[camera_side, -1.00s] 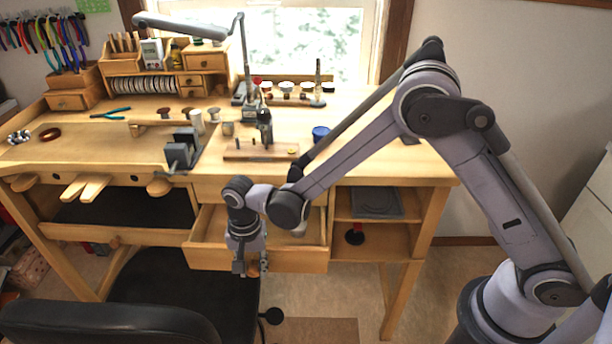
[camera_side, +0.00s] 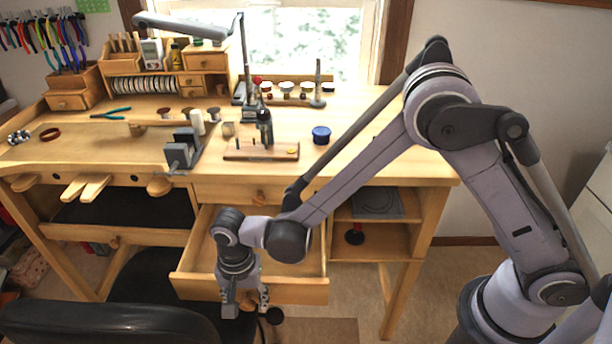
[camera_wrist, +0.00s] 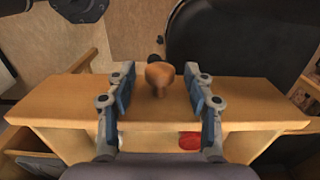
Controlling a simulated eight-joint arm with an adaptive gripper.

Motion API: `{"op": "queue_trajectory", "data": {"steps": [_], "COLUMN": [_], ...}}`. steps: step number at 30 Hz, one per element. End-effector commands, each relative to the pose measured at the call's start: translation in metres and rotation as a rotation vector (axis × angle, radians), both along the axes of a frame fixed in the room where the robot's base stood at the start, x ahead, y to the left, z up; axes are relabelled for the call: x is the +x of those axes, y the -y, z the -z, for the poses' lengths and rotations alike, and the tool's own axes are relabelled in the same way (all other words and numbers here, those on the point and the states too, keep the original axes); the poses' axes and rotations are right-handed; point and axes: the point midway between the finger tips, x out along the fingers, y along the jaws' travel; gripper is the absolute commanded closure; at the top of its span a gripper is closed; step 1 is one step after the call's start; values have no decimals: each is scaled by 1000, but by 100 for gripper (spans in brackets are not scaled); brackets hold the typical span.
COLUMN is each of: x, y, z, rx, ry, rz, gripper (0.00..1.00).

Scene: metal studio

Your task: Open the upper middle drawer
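A wooden drawer (camera_side: 300,290) in the middle of the bench stands pulled out. Its round wooden knob (camera_wrist: 160,75) shows in the wrist view on the drawer front (camera_wrist: 245,105). My gripper (camera_side: 245,303) is at this drawer's front. In the wrist view my gripper (camera_wrist: 160,92) has its fingers spread, one on each side of the knob, with a gap on both sides. Directly above, under the bench top, another drawer front with a small knob (camera_side: 258,197) is shut. My arm hides part of the open drawer.
A black chair (camera_side: 120,322) stands close to the left of the open drawer. Open shelves (camera_side: 375,240) are right of it. The bench top (camera_side: 370,160) holds a lamp, tools and a blue jar (camera_side: 321,134). Floor in front of the shelves is clear.

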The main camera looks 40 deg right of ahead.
Motion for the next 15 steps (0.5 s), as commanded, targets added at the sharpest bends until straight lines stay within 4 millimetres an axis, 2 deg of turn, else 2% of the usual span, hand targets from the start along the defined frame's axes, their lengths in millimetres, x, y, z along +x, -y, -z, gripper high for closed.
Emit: {"op": "queue_trajectory", "data": {"steps": [8,11,15], "x": [0,0,0], "y": [0,0,1], "z": [-7,-20,-46], "rx": [-1,-1,-1], "ry": [1,1,1], "rz": [1,1,0], "gripper": [47,47,47]}}
